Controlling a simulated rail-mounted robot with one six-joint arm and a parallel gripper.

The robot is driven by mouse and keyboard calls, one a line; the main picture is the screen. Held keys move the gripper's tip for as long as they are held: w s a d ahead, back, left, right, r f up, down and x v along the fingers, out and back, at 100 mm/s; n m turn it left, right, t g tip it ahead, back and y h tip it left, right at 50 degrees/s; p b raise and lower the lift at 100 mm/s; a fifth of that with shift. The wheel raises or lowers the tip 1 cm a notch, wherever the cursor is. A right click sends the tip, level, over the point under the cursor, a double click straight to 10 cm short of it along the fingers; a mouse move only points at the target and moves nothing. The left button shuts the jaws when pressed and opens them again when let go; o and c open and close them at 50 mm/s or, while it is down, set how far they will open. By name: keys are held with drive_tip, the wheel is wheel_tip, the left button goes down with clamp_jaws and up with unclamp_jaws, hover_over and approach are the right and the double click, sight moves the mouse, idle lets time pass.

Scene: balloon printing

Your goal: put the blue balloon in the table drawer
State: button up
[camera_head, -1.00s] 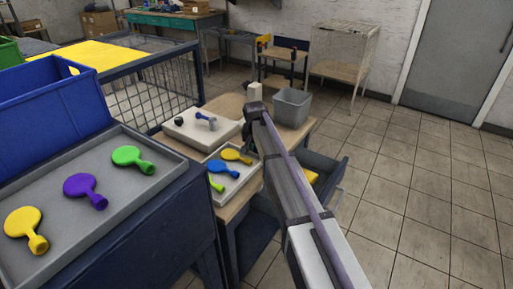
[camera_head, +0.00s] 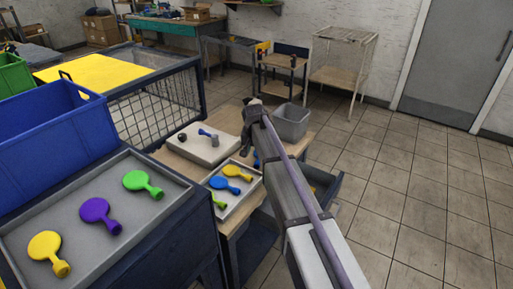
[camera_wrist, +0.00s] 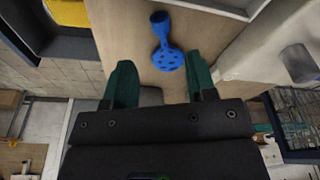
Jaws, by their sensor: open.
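A blue balloon (camera_wrist: 167,58) with dark dots lies on the bare wooden table top (camera_wrist: 130,30) in the wrist view. My gripper (camera_wrist: 162,84) is open and empty, its two green fingers pointing toward the balloon, which lies just beyond and between the tips. In the head view a bit of blue (camera_head: 256,161) shows beside my arm, which hides the rest. Another blue balloon (camera_head: 224,185) lies in the small tray (camera_head: 241,207) with a yellow and a green one. The table drawer (camera_head: 330,190) stands open at the right, partly hidden by my arm, with something yellow inside.
A white box (camera_head: 190,151) with a small blue-and-grey item and a dark one stands on the table. A grey bin (camera_head: 291,122) is at its far end. A larger tray (camera_head: 60,210) holds yellow, purple and green balloons at left. Floor at right is clear.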

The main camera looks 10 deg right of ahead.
wheel_tip(320, 180, up, 4)
drive_tip(key=p, duration=0.2)
drive_tip(key=s+d+n+g, duration=0.1)
drive_tip(key=s+n, duration=0.1)
drive_tip(key=s, duration=1.5)
drive_tip(key=s+d+n+g, duration=0.1)
drive_tip(key=s+d+n, duration=0.1)
drive_tip(key=s, duration=1.5)
drive_tip(key=shift+s+f+y, duration=0.2)
drive_tip(key=shift+s+y, duration=0.05)
drive_tip(key=shift+y, duration=0.15)
drive_tip(key=shift+o, duration=1.3)
drive_tip(key=shift+w+d, duration=0.15)
drive_tip(key=shift+w, duration=0.05)
drive_tip(key=o, duration=0.7)
drive_tip(key=shift+c, duration=0.2)
